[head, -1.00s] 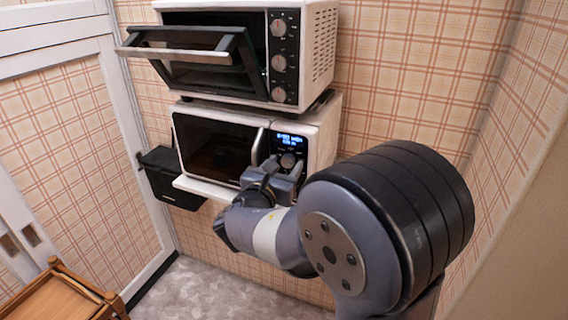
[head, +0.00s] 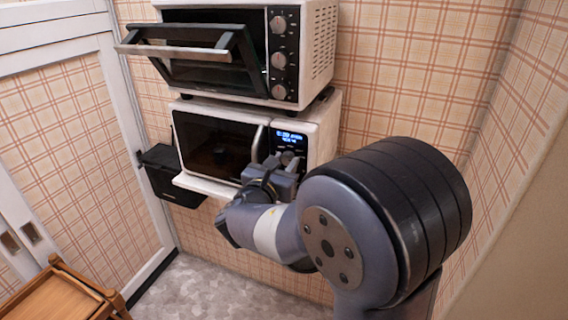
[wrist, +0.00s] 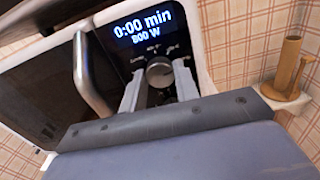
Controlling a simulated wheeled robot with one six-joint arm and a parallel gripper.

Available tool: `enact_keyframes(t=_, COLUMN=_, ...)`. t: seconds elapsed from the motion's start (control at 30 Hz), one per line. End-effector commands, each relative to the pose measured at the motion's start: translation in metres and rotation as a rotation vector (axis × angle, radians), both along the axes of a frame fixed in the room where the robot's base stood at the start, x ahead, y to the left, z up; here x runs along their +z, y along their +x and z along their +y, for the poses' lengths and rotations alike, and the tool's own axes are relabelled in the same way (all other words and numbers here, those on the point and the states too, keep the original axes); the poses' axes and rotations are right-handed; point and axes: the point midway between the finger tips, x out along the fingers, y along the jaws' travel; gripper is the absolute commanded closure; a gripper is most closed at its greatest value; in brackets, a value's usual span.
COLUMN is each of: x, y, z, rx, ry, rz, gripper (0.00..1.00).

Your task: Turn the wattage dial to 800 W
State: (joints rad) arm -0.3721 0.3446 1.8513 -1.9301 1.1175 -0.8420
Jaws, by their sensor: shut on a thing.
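The microwave (head: 318,150) is white with a black front, under the toaster oven. Its blue-lit display (head: 290,137) shows in the wrist view (wrist: 143,28) as "0:00 min", with a lower line that looks like "800 W". The round silver wattage dial (wrist: 159,72) sits below the display, with small marks around it. My gripper (wrist: 158,82) is shut on the dial, one finger on each side. In the head view my gripper (head: 278,172) is at the microwave's control panel and partly covers the dial.
A toaster oven (head: 318,50) with its door (head: 180,52) hanging open is above the microwave. The microwave's vertical handle (wrist: 92,78) is close left of my gripper. A brown wooden object (wrist: 288,70) stands to the right in the wrist view. A wooden cart (head: 70,290) is at lower left.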

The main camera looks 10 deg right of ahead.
Motion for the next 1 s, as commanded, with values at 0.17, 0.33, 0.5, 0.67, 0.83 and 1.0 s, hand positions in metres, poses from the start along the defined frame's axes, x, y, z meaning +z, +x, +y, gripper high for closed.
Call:
enact_keyframes(t=0.17, x=-0.003, y=-0.0002, z=-0.0001, rx=0.0, ry=0.034, rz=-0.027, gripper=0.93)
enact_keyframes(t=0.33, x=-0.0045, y=-0.0001, z=-0.0001, rx=0.0, ry=0.106, rz=-0.079, gripper=0.93)
enact_keyframes(t=0.5, x=-0.0017, y=-0.0002, z=-0.0002, rx=0.0, ry=0.154, rz=-0.113, gripper=0.93)
enact_keyframes(t=0.67, x=0.0002, y=-0.0002, z=-0.0002, rx=-0.001, ry=0.158, rz=-0.115, gripper=0.93)
enact_keyframes(t=0.83, x=0.0002, y=-0.0001, z=-0.0002, rx=0.0, ry=0.157, rz=-0.114, gripper=0.67)
enact_keyframes(t=1.0, x=0.0001, y=-0.0001, z=-0.0002, rx=0.0, ry=0.156, rz=-0.113, gripper=0.53)
